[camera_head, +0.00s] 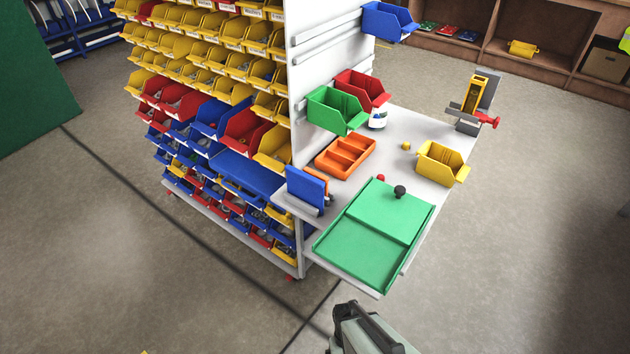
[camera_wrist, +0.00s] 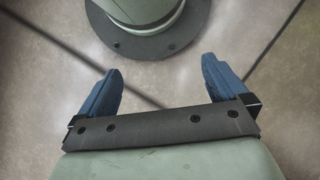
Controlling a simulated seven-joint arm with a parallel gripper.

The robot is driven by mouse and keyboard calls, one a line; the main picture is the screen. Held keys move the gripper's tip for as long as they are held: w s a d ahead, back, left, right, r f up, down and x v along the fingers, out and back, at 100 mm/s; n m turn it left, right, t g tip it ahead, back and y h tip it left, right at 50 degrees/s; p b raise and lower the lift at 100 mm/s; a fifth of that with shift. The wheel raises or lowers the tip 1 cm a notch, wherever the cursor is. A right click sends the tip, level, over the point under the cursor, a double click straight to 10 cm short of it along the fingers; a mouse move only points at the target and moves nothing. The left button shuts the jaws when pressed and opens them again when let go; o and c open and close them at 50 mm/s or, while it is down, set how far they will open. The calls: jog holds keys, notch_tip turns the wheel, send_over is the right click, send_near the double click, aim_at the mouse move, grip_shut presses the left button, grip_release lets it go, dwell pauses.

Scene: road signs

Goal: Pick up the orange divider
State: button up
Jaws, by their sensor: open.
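An orange tray with several compartments (camera_head: 346,155) lies on the grey worktop, in front of the green bin. A thin upright orange panel (camera_head: 323,175) stands closer to me, partly hidden behind an upright blue panel (camera_head: 305,187) at the worktop's left edge. I cannot tell for sure which of the two is the divider. In the wrist view my gripper (camera_wrist: 160,72) has its two blue fingers wide apart with nothing between them. It points at the floor and the foot of my own body. Neither orange thing shows in the wrist view.
On the worktop (camera_head: 402,145) are a green tray (camera_head: 365,240) with a black knob (camera_head: 400,192), a yellow bin (camera_head: 440,163), and a grey stand with a yellow part (camera_head: 475,97). Green (camera_head: 336,110) and red (camera_head: 362,90) bins hang above. A bin rack stands left. Floor in front is clear.

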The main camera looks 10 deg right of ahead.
jog(key=w+a+m+t+y, duration=0.4)
jog(key=w+a+m+t, duration=0.45)
jog(key=w+a, duration=1.6)
jog(key=w+a+r+m+t+y, duration=0.1)
jog(key=w+a+r, duration=0.4)
jog(key=r, duration=0.5)
jog(key=w+a+r+m+y, duration=0.1)
jog(key=w+a+r+y, duration=0.1)
jog(key=w+a+r, duration=0.55)
jog(key=w+a+r+m+t+y, duration=0.15)
jog(key=w+r, duration=0.25)
jog(key=r, duration=0.7)
jog(key=s+d+r+n+g+h, duration=0.1)
jog(key=d+r+h, duration=0.1)
jog(key=d+r, duration=0.7)
jog(key=s+d+r+n+g+h, duration=0.1)
jog(key=d+r+g+h, duration=0.1)
jog(key=d+r, duration=0.8)
jog(key=s+d+r+n+g+h, duration=0.1)
jog(key=s+d+r+g+h, duration=0.1)
jog(key=d+r, duration=0.7)
jog(key=shift+d+r+h, duration=0.2)
jog(key=shift+r+h, duration=0.15)
jog(key=shift+r, duration=0.1)
notch_tip(320, 180, up, 4)
jog(key=h, duration=0.2)
send_over(316, 173)
jog(key=shift+n, duration=0.4)
jog(key=shift+f, duration=6.9)
